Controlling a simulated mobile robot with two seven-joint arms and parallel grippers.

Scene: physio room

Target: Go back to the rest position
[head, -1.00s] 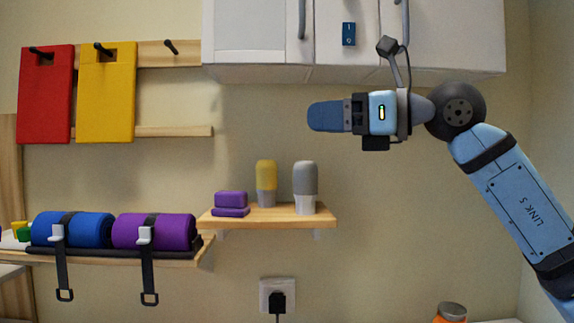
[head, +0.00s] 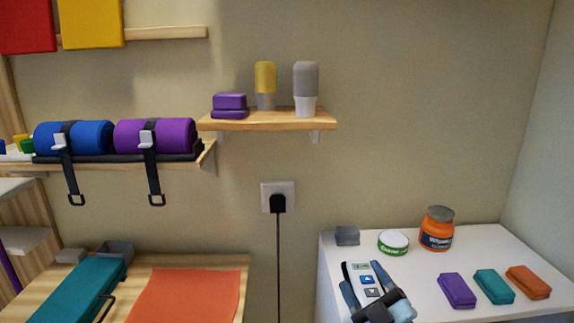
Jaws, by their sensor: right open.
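My right gripper (head: 366,283) is at the bottom of the head view, low right of centre, in front of the white-topped table (head: 415,275). Its two dark blue fingers are apart and point away from me, and nothing is held between them. A small panel with blue and grey arrow buttons (head: 367,279) shows between the fingers; I cannot tell how far it is from them. The rest of my right arm is cut off by the lower edge. My left gripper is not in view.
On the white table are a grey block (head: 347,236), a green-and-white tin (head: 393,242), an orange jar (head: 437,229), and purple (head: 457,290), teal (head: 494,286) and orange (head: 528,282) packs. A wooden shelf (head: 270,122) holds bottles. A wooden table (head: 190,262) stands lower left.

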